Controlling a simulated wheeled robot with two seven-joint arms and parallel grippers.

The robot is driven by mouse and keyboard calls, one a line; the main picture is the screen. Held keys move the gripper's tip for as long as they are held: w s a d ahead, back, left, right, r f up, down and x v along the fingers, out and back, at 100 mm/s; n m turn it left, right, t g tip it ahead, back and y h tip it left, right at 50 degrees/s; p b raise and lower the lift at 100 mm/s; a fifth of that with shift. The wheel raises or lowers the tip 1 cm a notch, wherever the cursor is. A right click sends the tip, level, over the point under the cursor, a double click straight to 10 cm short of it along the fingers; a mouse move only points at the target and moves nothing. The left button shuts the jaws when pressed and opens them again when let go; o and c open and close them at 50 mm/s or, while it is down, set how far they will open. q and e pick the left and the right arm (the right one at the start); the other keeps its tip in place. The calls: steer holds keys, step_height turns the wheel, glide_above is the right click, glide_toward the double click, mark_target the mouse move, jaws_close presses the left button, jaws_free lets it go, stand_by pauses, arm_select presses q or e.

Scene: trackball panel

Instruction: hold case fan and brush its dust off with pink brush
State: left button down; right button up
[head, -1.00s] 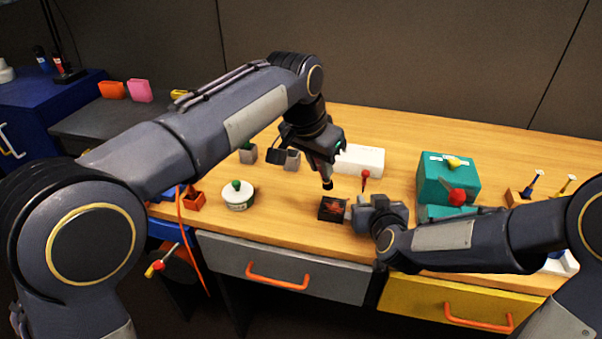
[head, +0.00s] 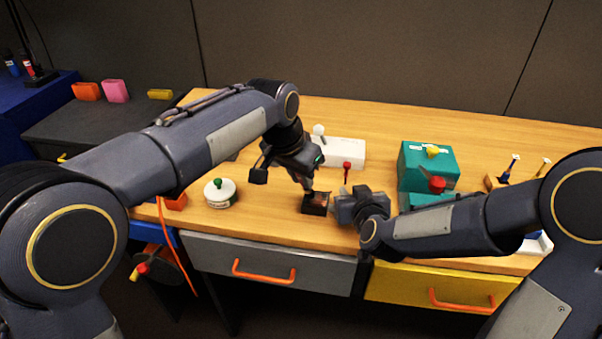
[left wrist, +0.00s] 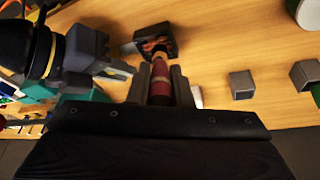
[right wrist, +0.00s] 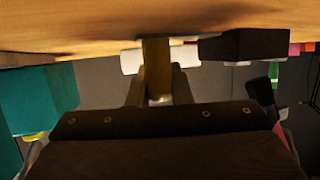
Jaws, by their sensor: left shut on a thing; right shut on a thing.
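The case fan (head: 314,204) is a small dark square with a reddish-brown face, near the table's front edge. It also shows in the left wrist view (left wrist: 156,40). My right gripper (head: 338,206) is shut at the fan's right side. A brownish piece shows between its fingers in the right wrist view (right wrist: 157,72). My left gripper (head: 303,178) is shut on the pink brush (left wrist: 160,82), whose handle looks dark pink. The brush points at the fan from above. Its bristles are mostly hidden, and I cannot tell whether they touch the fan.
A white box (head: 340,152) and a red-topped tool (head: 347,170) stand behind the fan. A teal box (head: 425,165) is at right. A white green-knobbed jar (head: 220,193) is at left. Grey blocks (left wrist: 242,85) stand beyond. Bare wood lies between jar and fan.

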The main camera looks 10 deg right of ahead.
arm_select(q)
steer(key=shift+f, duration=0.85)
stand_by(0.9)
stand_by(0.3)
steer(key=shift+s+d, duration=0.2)
steer(key=shift+d, duration=0.4)
steer(key=shift+d, duration=0.15)
steer(key=shift+s+d, duration=0.15)
steer(key=shift+d, duration=0.25)
steer(key=shift+w+d, duration=0.15)
steer(key=shift+w, duration=0.5)
